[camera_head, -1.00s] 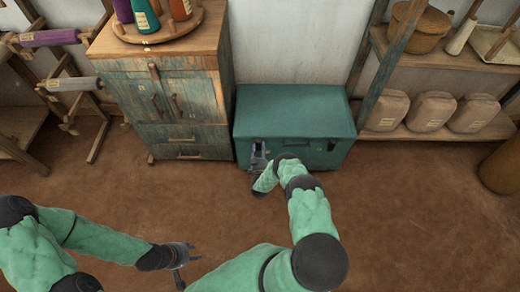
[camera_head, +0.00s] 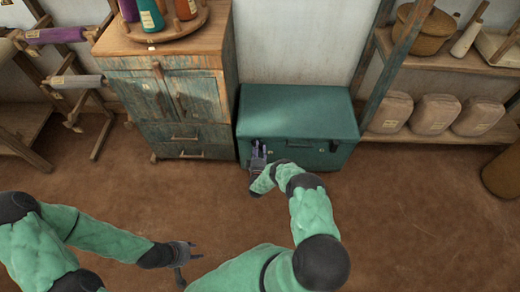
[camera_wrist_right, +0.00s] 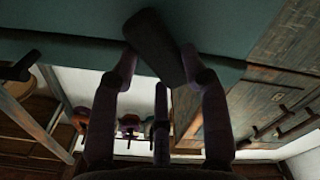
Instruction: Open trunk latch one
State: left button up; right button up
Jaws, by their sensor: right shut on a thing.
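The green trunk (camera_head: 300,112) stands against the wall with its lid down. Its left front latch is mostly hidden by my right gripper (camera_head: 258,146) in the head view. In the right wrist view this dark latch (camera_wrist_right: 155,45) sits tilted between the fingertips of my right gripper (camera_wrist_right: 160,65), which is shut on it. A second dark latch (camera_head: 333,145) is on the trunk's right front. My left gripper (camera_head: 192,258) is low in front of the cabinet, over the floor, empty, with its fingers apart.
A worn wooden cabinet (camera_head: 185,105) stands close at the trunk's left, with thread cones on a round tray (camera_head: 155,32). A shelf with several wrapped bundles (camera_head: 433,114) is at the right. The brown floor (camera_head: 400,220) in front is clear.

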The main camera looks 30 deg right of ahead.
jog(key=shift+w+a+f+n, duration=0.15)
jog(key=shift+a+f+n, duration=0.15)
jog(key=shift+n, duration=1.3)
jog(key=shift+w+a+f+n, duration=0.15)
jog(key=shift+f+n, duration=0.25)
jog(key=shift+n, duration=1.2)
jog(key=shift+w+a+f+n, duration=0.1)
jog(key=shift+a+f+n, duration=0.2)
jog(key=shift+n, duration=1.3)
jog(key=o, duration=1.2)
jog(key=shift+c, duration=0.2)
jog(key=v, duration=1.2)
jog(key=shift+d, duration=0.15)
